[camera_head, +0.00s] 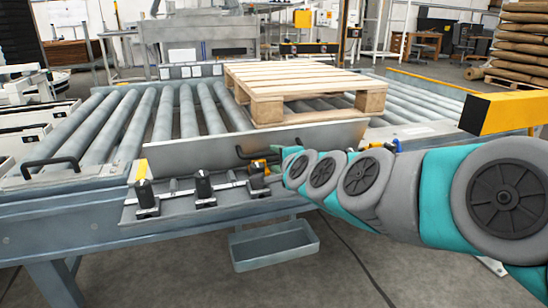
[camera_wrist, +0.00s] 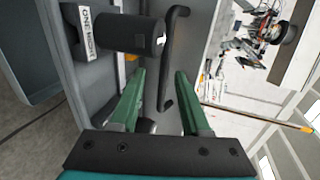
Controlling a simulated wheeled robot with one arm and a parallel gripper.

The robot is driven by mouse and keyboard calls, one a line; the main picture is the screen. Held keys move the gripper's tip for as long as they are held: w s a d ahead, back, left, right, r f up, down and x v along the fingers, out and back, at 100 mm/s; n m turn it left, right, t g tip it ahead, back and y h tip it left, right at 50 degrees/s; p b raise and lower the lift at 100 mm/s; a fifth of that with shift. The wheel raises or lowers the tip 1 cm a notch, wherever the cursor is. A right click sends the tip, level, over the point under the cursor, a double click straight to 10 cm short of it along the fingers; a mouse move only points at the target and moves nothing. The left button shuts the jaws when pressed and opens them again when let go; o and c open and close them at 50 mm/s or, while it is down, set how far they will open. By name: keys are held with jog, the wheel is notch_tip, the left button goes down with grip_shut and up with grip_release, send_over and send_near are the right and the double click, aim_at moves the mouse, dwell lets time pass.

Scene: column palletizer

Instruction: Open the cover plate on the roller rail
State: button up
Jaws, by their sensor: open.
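The cover plate (camera_head: 215,153) is a long grey metal panel along the front edge of the roller rail (camera_head: 150,115). It stands tilted up in front of the rollers. A black bar handle (camera_head: 243,153) is on its face, near my gripper. In the wrist view the handle (camera_wrist: 170,50) runs lengthwise, and its near end lies between my two green fingers. My gripper (camera_wrist: 160,76) is open, with a gap on both sides of the handle. In the head view my arm largely hides my gripper.
Black cylindrical devices (camera_head: 203,187) stand on a ledge below the plate; one (camera_wrist: 135,35) is close to my left finger in the wrist view. A wooden pallet (camera_head: 300,85) rests on the rollers behind. A grey tray (camera_head: 273,245) hangs below. Another black handle (camera_head: 50,163) is at left.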

jog(key=v, duration=0.5)
jog(key=shift+f, duration=0.15)
jog(key=shift+p, duration=0.3)
jog(key=s+f+n+g+p, duration=0.3)
jog(key=s+f+n+g, duration=0.15)
jog(key=s, duration=0.25)
jog(key=s+f+n+g+p, duration=0.3)
jog(key=s+n, duration=0.2)
jog(key=s, duration=0.3)
jog(key=s+d+n+g+h+p, duration=0.1)
jog(key=s+d+g, duration=0.1)
jog(key=s, duration=0.4)
jog(key=s+d+f+n+g+h+p, duration=0.1)
jog(key=s+d+n+g, duration=0.1)
jog(key=s+d, duration=0.3)
jog(key=s+d+f+n+g+h+p, duration=0.1)
jog(key=s+d+n+g+h+p, duration=0.1)
jog(key=s, duration=0.7)
jog(key=shift+s+d+f+g, duration=0.2)
jog(key=shift+d+f+g, duration=0.05)
jog(key=shift+d+g, duration=0.75)
